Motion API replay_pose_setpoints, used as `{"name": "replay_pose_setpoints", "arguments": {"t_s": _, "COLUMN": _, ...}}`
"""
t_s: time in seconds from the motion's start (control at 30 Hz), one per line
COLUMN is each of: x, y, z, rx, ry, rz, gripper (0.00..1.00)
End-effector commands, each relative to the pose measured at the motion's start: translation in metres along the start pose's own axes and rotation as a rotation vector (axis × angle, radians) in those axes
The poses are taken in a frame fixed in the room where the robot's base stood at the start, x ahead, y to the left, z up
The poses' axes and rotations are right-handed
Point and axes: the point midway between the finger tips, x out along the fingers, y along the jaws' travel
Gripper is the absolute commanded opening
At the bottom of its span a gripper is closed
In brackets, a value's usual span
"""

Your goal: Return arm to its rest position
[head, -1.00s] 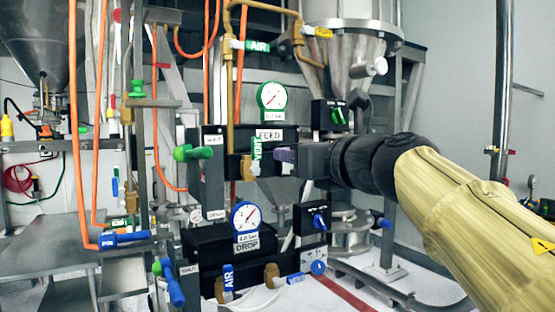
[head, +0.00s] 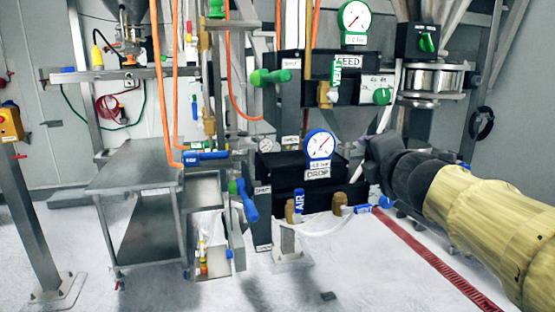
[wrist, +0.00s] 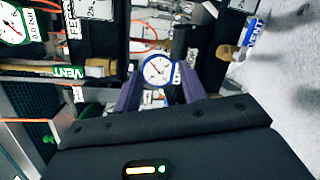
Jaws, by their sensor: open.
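My gripper shows in the wrist view (wrist: 160,92) as two purple fingers spread apart, with nothing between them. The blue-rimmed DROP gauge (wrist: 159,70) appears beyond the gap between the fingers. In the head view my arm, in a yellow sleeve with a black wrist, reaches in from the right. Its end is in front of the lower right of the panels, and the fingers are hidden there. The FEED panel (head: 318,92) with its green gauge (head: 354,17) stands above the DROP panel (head: 275,175) with its blue gauge (head: 320,146).
A green-handled valve (head: 268,77) and blue-handled valves (head: 205,155) stick out left of the panels. Orange hoses (head: 160,90) hang at the left near a steel table (head: 135,165). A red floor strip (head: 425,250) runs at right. The front floor is mostly clear.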

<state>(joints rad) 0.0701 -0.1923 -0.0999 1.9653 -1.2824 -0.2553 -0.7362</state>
Motion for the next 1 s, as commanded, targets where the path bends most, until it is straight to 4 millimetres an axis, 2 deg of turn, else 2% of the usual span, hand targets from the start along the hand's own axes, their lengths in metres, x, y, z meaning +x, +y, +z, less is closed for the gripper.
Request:
{"name": "replay_pose_setpoints", "arguments": {"t_s": 0.03, "x": 0.006, "y": -0.026, "z": -0.008, "rx": 0.128, "ry": -0.009, "rz": -0.059, "gripper": 0.42}}
{"name": "replay_pose_setpoints", "arguments": {"t_s": 0.17, "x": 0.012, "y": -0.091, "z": -0.029, "rx": 0.463, "ry": -0.065, "rz": -0.218, "gripper": 0.42}}
{"name": "replay_pose_setpoints", "arguments": {"t_s": 0.27, "x": 0.008, "y": -0.143, "z": -0.049, "rx": 0.709, "ry": -0.130, "rz": -0.356, "gripper": 0.42}}
{"name": "replay_pose_setpoints", "arguments": {"t_s": 0.4, "x": -0.012, "y": -0.215, "z": -0.085, "rx": 1.033, "ry": -0.258, "rz": -0.565, "gripper": 0.42}}
{"name": "replay_pose_setpoints", "arguments": {"t_s": 0.47, "x": -0.026, "y": -0.244, "z": -0.102, "rx": 1.162, "ry": -0.328, "rz": -0.659, "gripper": 0.42}}
{"name": "replay_pose_setpoints", "arguments": {"t_s": 0.6, "x": -0.068, "y": -0.304, "z": -0.145, "rx": 1.440, "ry": -0.529, "rz": -0.882, "gripper": 0.42}}
{"name": "replay_pose_setpoints", "arguments": {"t_s": 0.7, "x": -0.102, "y": -0.334, "z": -0.174, "rx": 1.594, "ry": -0.684, "rz": -1.020, "gripper": 0.42}}
{"name": "replay_pose_setpoints", "arguments": {"t_s": 0.8, "x": -0.126, "y": -0.350, "z": -0.193, "rx": 1.689, "ry": -0.804, "rz": -1.109, "gripper": 0.42}}
{"name": "replay_pose_setpoints", "arguments": {"t_s": 0.9, "x": -0.136, "y": -0.355, "z": -0.201, "rx": 1.729, "ry": -0.857, "rz": -1.143, "gripper": 0.42}}
{"name": "replay_pose_setpoints", "arguments": {"t_s": 1.0, "x": -0.137, "y": -0.355, "z": -0.202, "rx": 1.735, "ry": -0.864, "rz": -1.146, "gripper": 0.42}}
